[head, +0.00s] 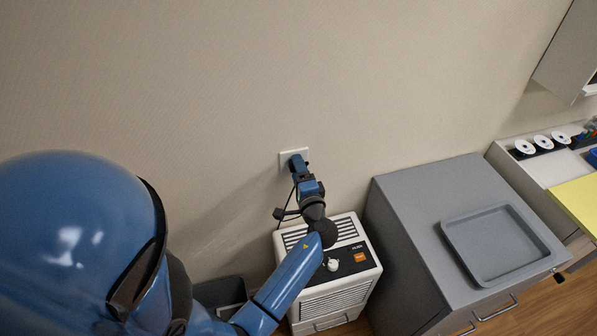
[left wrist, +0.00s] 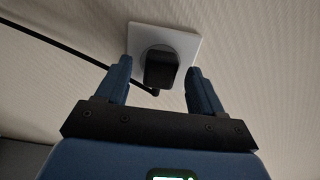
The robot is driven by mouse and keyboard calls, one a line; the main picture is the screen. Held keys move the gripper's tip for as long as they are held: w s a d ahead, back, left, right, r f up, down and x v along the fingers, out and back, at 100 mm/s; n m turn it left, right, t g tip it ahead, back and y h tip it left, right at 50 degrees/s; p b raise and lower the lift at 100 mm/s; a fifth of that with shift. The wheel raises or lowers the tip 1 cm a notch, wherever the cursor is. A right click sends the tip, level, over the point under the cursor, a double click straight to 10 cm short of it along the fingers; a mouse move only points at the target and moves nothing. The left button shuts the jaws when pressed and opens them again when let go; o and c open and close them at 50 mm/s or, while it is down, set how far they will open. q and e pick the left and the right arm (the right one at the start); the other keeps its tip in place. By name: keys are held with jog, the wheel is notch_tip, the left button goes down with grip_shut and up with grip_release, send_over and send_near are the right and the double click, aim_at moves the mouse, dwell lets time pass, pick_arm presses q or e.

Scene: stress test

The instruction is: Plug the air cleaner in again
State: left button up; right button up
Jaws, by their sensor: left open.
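The white wall socket (head: 294,155) is on the wall above the air cleaner. In the left wrist view the socket plate (left wrist: 186,46) has a black plug (left wrist: 160,68) at its round recess, with a black cord (left wrist: 75,62) running off to the left. How deep the plug sits cannot be told. My left gripper (head: 297,163) is at the socket; in the left wrist view its open fingers (left wrist: 158,80) stand on either side of the plug, with gaps visible. The white air cleaner (head: 345,290) stands on the floor below, partly hidden by my left arm. My right gripper is not in view.
A grey cabinet (head: 400,255) with a grey tray (head: 503,243) on top stands right of the air cleaner. A dark bin (head: 222,292) is at the lower left. A shelf with white discs (head: 542,142) is at the far right. The wall around the socket is bare.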

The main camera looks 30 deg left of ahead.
pick_arm(q)
jog(key=b+v, duration=0.1)
jog(key=v, duration=1)
jog(key=shift+b, duration=0.4)
jog(key=shift+a, duration=0.1)
